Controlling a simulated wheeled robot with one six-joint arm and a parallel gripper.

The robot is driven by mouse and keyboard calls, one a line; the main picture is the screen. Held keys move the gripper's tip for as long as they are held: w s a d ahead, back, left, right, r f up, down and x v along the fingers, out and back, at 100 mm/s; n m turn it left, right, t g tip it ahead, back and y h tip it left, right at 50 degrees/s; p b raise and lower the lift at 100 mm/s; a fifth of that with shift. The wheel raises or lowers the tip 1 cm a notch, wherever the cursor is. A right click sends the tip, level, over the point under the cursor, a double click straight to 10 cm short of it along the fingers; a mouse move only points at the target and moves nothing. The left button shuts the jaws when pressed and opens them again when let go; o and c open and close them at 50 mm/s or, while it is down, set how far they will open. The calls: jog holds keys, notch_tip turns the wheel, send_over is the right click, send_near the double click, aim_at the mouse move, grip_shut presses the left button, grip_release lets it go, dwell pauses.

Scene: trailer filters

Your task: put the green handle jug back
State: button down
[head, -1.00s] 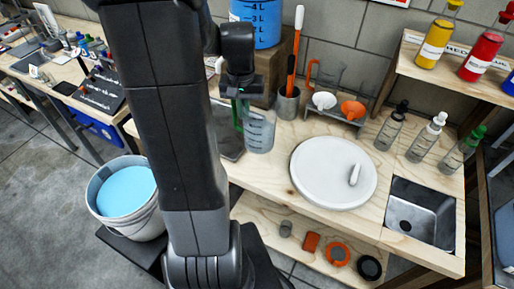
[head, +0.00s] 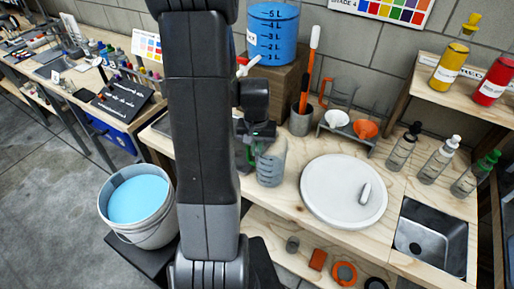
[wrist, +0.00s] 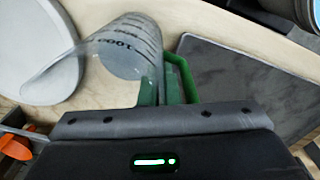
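The green handle jug (head: 270,165) is clear, with grey markings. It is at the front left of the wooden bench, left of the round white board. In the wrist view the jug (wrist: 130,48) shows its markings and its green handle (wrist: 183,72). My gripper (wrist: 158,92) is at the handle, and its fingers look closed on it. In the head view my gripper (head: 250,142) is partly behind my arm. I cannot tell if the jug's base touches the bench.
The round white board (head: 330,195) holds a small white piece. Behind are a rack (head: 345,132) with an orange handle jug (head: 341,92) and funnels, and a grey cup (head: 300,122). Bottles (head: 403,150) and a sink (head: 432,240) are right. A dark mat (wrist: 240,75) lies beside the jug.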

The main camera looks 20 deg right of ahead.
jog(key=shift+f, duration=0.2)
jog(key=c, duration=1.7)
grip_release()
jog(key=shift+r, duration=0.1)
notch_tip(320, 180, up, 12)
jog(key=shift+a+r, duration=0.1)
jog(key=shift+a, duration=0.05)
